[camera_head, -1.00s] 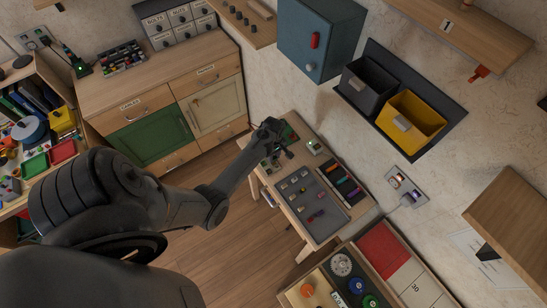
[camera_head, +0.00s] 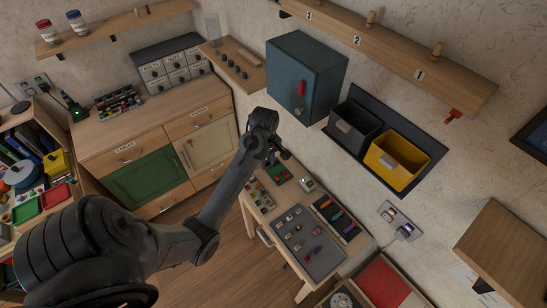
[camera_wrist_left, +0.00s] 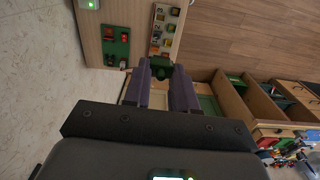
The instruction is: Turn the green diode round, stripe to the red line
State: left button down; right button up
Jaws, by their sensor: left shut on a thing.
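In the left wrist view the green diode (camera_wrist_left: 160,66) sits between the tips of my left gripper (camera_wrist_left: 161,76), which is shut on it. The diode looks dark green, and I cannot make out its stripe. In the head view my left gripper (camera_head: 282,156) is raised above the back of the small workbench, and the diode cannot be made out there. A green board (camera_head: 277,174) with red and dark parts lies on the bench, also seen in the left wrist view (camera_wrist_left: 117,47). No red line can be told apart on it. My right gripper is not seen.
A compartment tray (camera_head: 255,192) and a grey mat (camera_head: 321,262) with small parts lie on the workbench. A blue cabinet (camera_head: 322,73), a black bin (camera_head: 345,127) and a yellow bin (camera_head: 412,152) hang on the wall close to my left arm.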

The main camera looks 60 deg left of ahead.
pick_arm(q)
jog(key=shift+r+p, duration=0.3)
jog(key=shift+r, duration=0.25)
jog(key=shift+f+b, duration=0.8)
notch_tip(320, 180, down, 2)
jog(key=shift+f+b, duration=0.15)
jog(key=shift+b, duration=0.7)
notch_tip(320, 180, down, 24)
jog(key=shift+r, duration=0.25)
jog(key=shift+r, duration=0.15)
